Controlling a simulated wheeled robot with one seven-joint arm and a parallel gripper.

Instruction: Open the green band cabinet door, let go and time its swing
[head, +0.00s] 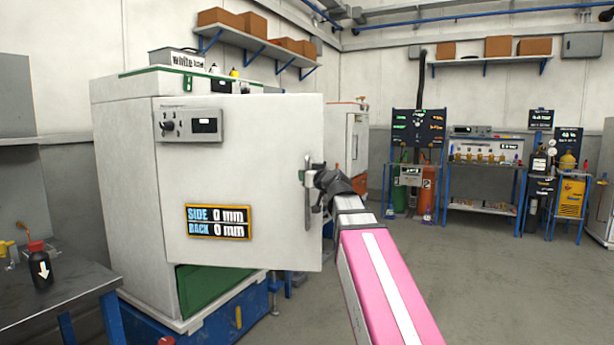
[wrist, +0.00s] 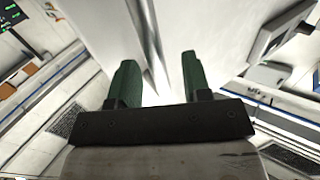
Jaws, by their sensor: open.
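The white cabinet (head: 122,170) stands at left, with a green panel (head: 215,290) low on its front and a green strip on top. Its white door (head: 260,130) stands partly open, its free edge at right swung out from the body. A vertical metal handle (head: 308,200) is near that edge. My gripper (head: 322,182) is at the handle, partly hidden by my wrist. In the wrist view, my gripper (wrist: 158,75) is open, green fingers apart, with the handle bar (wrist: 150,45) showing between and beyond them. Whether either finger touches the bar cannot be told.
A display (head: 218,222) on the door reads SIDE 0 mm, BACK 0 mm. A metal table (head: 80,285) with a black bottle (head: 41,270) stands at front left. Another white cabinet (head: 338,140) stands behind the door. The floor (head: 500,290) at right is clear.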

